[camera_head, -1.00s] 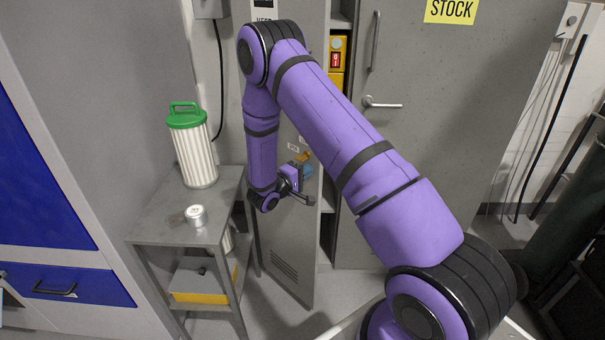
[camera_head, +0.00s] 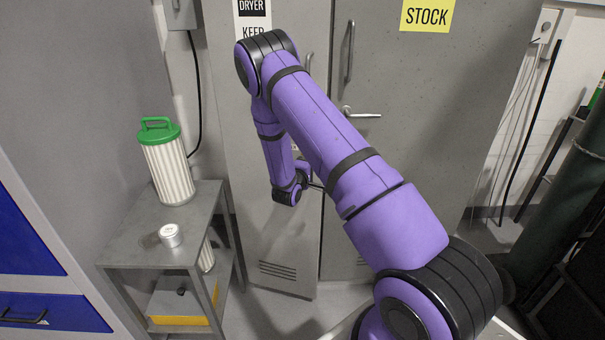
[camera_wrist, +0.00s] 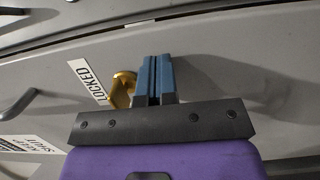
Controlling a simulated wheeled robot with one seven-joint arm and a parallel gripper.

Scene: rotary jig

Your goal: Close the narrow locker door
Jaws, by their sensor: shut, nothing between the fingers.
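The narrow locker door (camera_head: 300,238) is the grey left-hand door with vent slots near its bottom. It stands flush or nearly flush beside the wide door; no opening into the locker shows. In the wrist view its grey face (camera_wrist: 235,75) fills much of the picture. My gripper (camera_wrist: 152,65) has its blue fingertips together, with nothing between them, close in front of the door; I cannot tell if they touch it. A brass latch knob (camera_wrist: 122,90) sits just left of the fingers, by a "LOCKED" label (camera_wrist: 90,82). In the head view my arm hides the door's middle.
A wide grey door (camera_head: 420,150) with a lever handle (camera_head: 362,114) stands right of the narrow one. A metal cart (camera_head: 125,242) at left carries a green-lidded filter (camera_head: 167,170) and a small tin (camera_head: 171,236). Floor shows between cart and locker.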

